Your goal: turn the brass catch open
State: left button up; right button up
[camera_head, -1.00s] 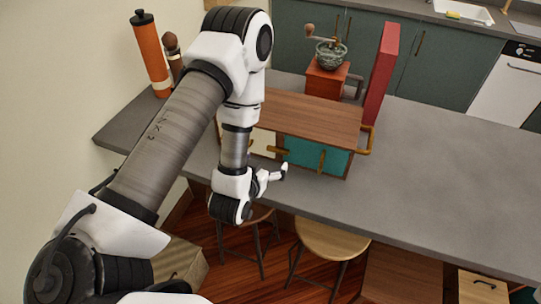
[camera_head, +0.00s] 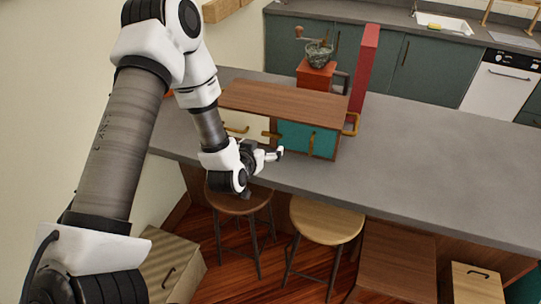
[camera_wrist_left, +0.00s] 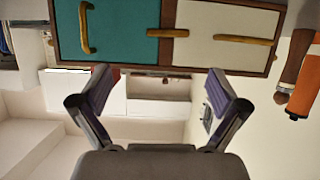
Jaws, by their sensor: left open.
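A wooden cabinet (camera_head: 290,100) stands on the grey counter, with a white door (camera_wrist_left: 225,22) and a teal door (camera_head: 295,136). The brass catch (camera_head: 271,135) is a short bar between the doors; it lies level across the post in the left wrist view (camera_wrist_left: 167,33). Each door has a brass handle: the teal one's (camera_wrist_left: 86,28) upright, the white one's (camera_wrist_left: 244,40) level. My left gripper (camera_head: 275,155) is in front of the cabinet near the catch. In the left wrist view its fingers (camera_wrist_left: 160,92) are apart, empty and clear of the catch. My right gripper is not in view.
A red box with a grinder (camera_head: 317,65) and a tall red panel (camera_head: 364,68) stand behind the cabinet. A brass loop (camera_head: 351,124) sits at its right end. Stools (camera_head: 326,218) stand below the counter edge. The counter (camera_head: 440,160) is clear to the right.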

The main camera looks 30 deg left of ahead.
aim_at(271, 135)
pick_arm(q)
jog(key=w+a, duration=0.1)
jog(key=w+a+f, duration=0.1)
jog(key=w, duration=0.1)
jog(key=w+a+f+p, duration=0.1)
jog(key=w, duration=0.1)
jog(key=shift+f, duration=0.1)
jog(key=shift+x, duration=1)
jog(key=shift+w+d+p, duration=0.25)
jog(key=shift+w+p, duration=0.4)
jog(key=shift+w, duration=0.2)
jog(key=shift+w+a+f, duration=0.45)
jog(key=shift+w+f, duration=0.1)
jog(key=shift+w, duration=0.05)
jog(key=c, duration=0.5)
jog(key=shift+s+d+r, duration=0.15)
jog(key=c, duration=0.6)
jog(key=shift+r, duration=0.1)
jog(key=shift+c, duration=0.3)
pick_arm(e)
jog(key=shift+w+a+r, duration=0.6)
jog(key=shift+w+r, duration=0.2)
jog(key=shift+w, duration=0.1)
